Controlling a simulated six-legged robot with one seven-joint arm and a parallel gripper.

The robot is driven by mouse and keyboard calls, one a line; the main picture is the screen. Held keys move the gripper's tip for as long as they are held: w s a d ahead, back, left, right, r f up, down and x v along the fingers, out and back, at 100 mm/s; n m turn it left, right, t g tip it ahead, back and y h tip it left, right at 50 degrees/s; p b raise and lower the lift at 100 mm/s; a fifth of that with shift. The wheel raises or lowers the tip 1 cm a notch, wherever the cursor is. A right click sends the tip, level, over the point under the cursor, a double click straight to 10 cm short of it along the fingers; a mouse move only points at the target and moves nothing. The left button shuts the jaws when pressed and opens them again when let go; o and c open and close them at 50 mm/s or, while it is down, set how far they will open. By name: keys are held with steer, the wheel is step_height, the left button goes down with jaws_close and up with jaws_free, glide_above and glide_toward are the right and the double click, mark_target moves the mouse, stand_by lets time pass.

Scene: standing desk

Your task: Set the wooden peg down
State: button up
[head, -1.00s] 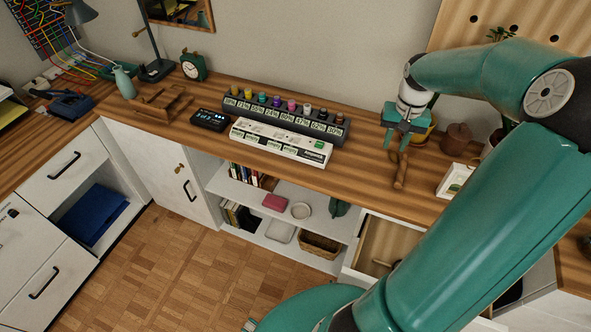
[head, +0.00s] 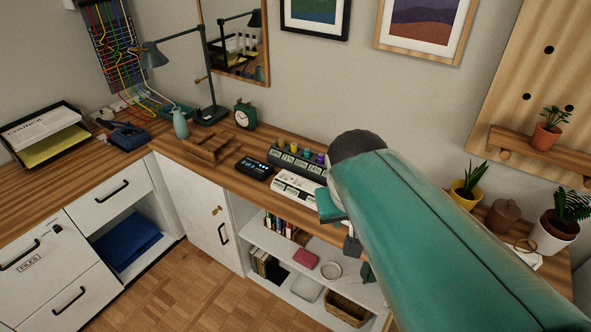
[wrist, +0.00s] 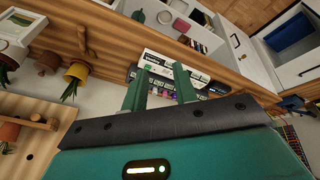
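A small brown wooden piece, which looks like the wooden peg (wrist: 82,40), lies on the desk (wrist: 112,50) in the wrist view. It is to the left of my gripper and apart from it. In the head view my arm hides that part of the desk. My gripper (wrist: 161,70) is open in the wrist view, with its two green fingers apart and nothing visible between them. Beyond the fingers is the white labelled strip (wrist: 160,62). In the head view my gripper is mostly hidden by my arm.
The white strip (head: 296,187) and a dark rack with coloured tops (head: 290,160) stand on the desk. A black display (head: 254,168), wooden holder (head: 207,148) and clock (head: 245,115) are left of them. Potted plants (head: 556,228) stand at the right.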

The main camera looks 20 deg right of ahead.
steer(key=s+a+r+n+t+y, duration=0.1)
steer(key=s+a+t+y, duration=0.1)
steer(key=s+a, duration=0.2)
steer(key=shift+s+a+r+n, duration=0.15)
steer(key=shift+a+n, duration=0.15)
steer(key=shift+a, duration=0.35)
